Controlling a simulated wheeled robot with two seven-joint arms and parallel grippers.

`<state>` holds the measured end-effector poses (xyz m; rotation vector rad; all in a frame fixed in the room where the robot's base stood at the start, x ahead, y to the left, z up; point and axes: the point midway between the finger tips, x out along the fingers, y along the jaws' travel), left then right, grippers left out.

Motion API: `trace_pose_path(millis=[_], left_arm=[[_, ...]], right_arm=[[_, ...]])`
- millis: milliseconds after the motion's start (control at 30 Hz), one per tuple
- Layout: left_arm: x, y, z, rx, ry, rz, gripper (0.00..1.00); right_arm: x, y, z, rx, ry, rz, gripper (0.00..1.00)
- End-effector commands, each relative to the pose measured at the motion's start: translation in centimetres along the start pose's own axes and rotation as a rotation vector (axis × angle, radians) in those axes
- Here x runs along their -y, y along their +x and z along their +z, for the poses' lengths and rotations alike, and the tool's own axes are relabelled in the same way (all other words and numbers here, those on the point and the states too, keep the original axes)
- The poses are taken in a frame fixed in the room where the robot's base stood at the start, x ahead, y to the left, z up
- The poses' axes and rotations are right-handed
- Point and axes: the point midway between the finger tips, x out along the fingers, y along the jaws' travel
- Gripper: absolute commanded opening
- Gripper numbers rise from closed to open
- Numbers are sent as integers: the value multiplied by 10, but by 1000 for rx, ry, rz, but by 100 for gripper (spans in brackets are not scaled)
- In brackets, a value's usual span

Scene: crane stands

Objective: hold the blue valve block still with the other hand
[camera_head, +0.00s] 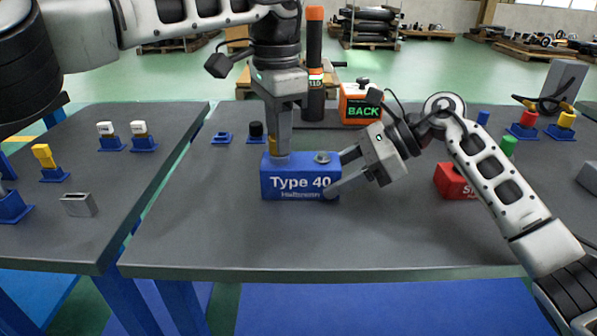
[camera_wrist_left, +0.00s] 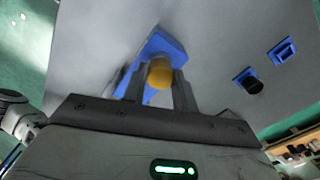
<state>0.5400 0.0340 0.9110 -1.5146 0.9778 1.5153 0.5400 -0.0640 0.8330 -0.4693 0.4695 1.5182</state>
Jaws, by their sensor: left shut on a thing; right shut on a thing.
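The blue valve block (camera_head: 300,186), lettered "Type 40", sits upright on the dark table in the middle of the head view. Its top also shows in the left wrist view (camera_wrist_left: 163,44). My left gripper (camera_head: 280,148) points straight down over the block's left part and is shut on a yellow-orange round piece (camera_wrist_left: 160,72). That piece is mostly hidden by a finger in the head view. Its lower end is at the block's top. My right gripper (camera_head: 335,173) is shut on the block's right end, one finger showing at the front lower corner.
A red block (camera_head: 455,183) stands right of my right gripper. An orange box marked "BACK" (camera_head: 361,103) and a dark cylinder (camera_head: 315,70) stand behind. Blue holders (camera_head: 222,138) lie behind left. A grey block (camera_head: 78,204) is on the left table. The table front is clear.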

Motion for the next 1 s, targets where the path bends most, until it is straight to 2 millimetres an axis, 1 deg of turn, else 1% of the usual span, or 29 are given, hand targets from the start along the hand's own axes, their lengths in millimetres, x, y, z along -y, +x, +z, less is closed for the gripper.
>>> trace_pose_path(millis=[33,133,367,400,467,500,667,733,1000], left_arm=[[1,-3,0,-4,-70,-5,2],[1,-3,0,-4,-162,-4,2],[1,-3,0,-4,-186,-4,2],[1,-3,0,-4,-186,-4,31],[1,-3,0,-4,-185,-4,47],[1,-3,0,-4,-185,-4,53],[1,-2,0,-2,-183,-2,53],[0,-1,0,-1,-182,-1,46],[0,0,0,0,-170,0,46]], right_arm=[[0,1,-4,-8,4,3,24],[0,1,-4,-8,5,3,24],[0,1,-4,-8,5,3,24],[0,1,-4,-8,5,3,24],[0,1,-4,-8,5,3,24],[0,1,-4,-8,5,3,24],[0,1,-3,-8,4,3,24],[0,1,-3,-7,4,3,24],[-1,1,-3,-7,3,4,24]])
